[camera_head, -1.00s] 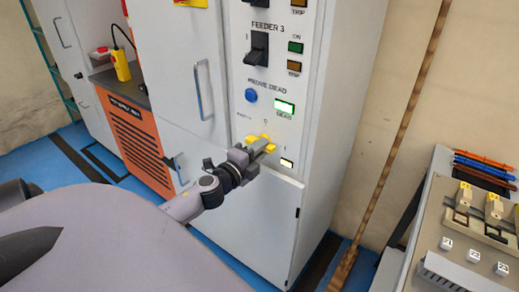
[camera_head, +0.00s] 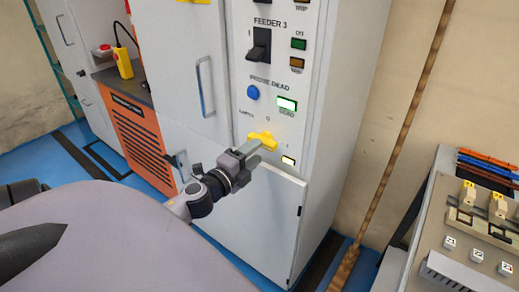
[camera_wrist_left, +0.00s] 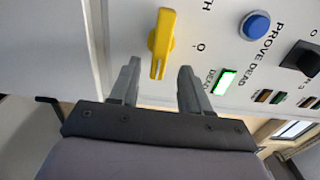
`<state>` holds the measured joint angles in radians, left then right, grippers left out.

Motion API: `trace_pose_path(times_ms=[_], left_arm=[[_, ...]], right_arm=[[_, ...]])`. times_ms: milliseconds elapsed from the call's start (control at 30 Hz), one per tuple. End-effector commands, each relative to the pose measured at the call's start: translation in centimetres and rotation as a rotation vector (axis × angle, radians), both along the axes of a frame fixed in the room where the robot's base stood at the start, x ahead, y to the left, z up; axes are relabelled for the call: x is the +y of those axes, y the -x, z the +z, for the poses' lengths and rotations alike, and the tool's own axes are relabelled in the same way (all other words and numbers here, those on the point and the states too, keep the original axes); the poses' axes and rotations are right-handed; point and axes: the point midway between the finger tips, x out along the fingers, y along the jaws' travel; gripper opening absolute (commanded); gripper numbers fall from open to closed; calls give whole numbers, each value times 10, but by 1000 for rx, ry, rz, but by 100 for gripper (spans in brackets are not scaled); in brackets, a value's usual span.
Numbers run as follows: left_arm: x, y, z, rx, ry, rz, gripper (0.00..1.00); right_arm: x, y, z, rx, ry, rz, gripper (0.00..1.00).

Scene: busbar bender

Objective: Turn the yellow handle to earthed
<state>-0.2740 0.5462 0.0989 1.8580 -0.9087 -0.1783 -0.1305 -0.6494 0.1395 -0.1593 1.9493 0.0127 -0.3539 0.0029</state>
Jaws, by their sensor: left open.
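The yellow handle (camera_head: 262,140) is on the front of the grey cabinet, below the blue button and the lit DEAD lamp. It lies roughly crosswise on the panel, with a "0" mark above it and an earth label to the upper left. In the left wrist view the handle (camera_wrist_left: 161,43) lies ahead of and between the finger lines. My left gripper (camera_head: 254,155) is open and empty just in front of the handle, at its lower side. Both fingers show apart in the wrist view (camera_wrist_left: 160,70), with the handle's near end close to the tips. My right gripper is not in view.
The blue button (camera_head: 253,92) and green-white DEAD lamp (camera_head: 287,104) sit above the handle. A small lit window (camera_head: 288,160) is at its lower right. A door handle (camera_head: 206,87) stands out at left. A bench with parts (camera_head: 470,215) is at right.

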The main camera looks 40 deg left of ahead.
Motion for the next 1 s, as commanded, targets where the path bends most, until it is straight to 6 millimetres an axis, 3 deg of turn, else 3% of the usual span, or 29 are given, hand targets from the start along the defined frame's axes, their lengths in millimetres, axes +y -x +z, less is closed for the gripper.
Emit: trace_pose_path(times_ms=[300, 1000], left_arm=[[-3, 26, 0, -2, 0, 0, 47], [-5, 29, -2, 4, 16, 0, 47]], right_arm=[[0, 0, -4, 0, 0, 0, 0], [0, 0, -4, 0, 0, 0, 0]])
